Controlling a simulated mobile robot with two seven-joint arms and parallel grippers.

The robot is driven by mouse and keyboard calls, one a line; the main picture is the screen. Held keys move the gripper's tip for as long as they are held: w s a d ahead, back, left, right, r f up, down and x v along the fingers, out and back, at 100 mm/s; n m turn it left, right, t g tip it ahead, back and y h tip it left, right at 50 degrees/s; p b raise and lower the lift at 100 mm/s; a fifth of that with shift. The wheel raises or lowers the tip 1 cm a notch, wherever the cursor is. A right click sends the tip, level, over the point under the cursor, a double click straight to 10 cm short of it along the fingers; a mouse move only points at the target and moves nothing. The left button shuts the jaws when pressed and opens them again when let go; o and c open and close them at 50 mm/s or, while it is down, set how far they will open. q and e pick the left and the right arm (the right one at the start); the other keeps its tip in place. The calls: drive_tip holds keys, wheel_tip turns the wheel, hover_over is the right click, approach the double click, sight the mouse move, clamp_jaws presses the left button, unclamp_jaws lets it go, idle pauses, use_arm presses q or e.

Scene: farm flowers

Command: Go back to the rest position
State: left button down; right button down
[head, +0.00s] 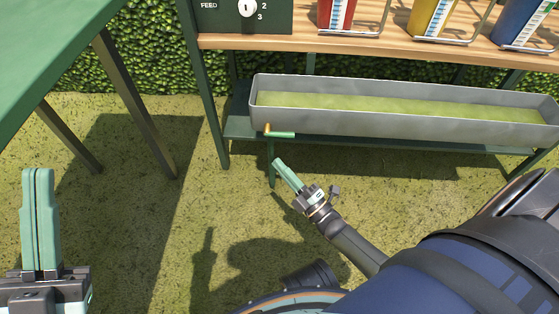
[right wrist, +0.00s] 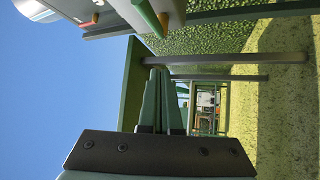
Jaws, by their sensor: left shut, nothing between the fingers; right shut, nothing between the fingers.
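My left gripper (head: 40,215) stands upright at the lower left in the head view, its teal fingers closed together with nothing between them. My right gripper (head: 282,168) is at the middle of the head view, pointing up and left, shut and empty. It is just below the small green-handled lever (head: 281,134) on the trough's front and appears apart from it. In the right wrist view the closed right fingers (right wrist: 160,98) show at the middle, and the green handle (right wrist: 149,16) is at the top, clear of them.
A long grey trough (head: 400,117) with yellow-green contents sits on a low green shelf. Above it, a wooden shelf (head: 300,42) carries red, yellow and blue containers and a FEED dial panel (head: 215,17). A green table (head: 45,50) stands at the upper left. Open grass lies between.

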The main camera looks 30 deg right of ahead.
drive_tip(key=shift+r, duration=0.1)
idle(0.4)
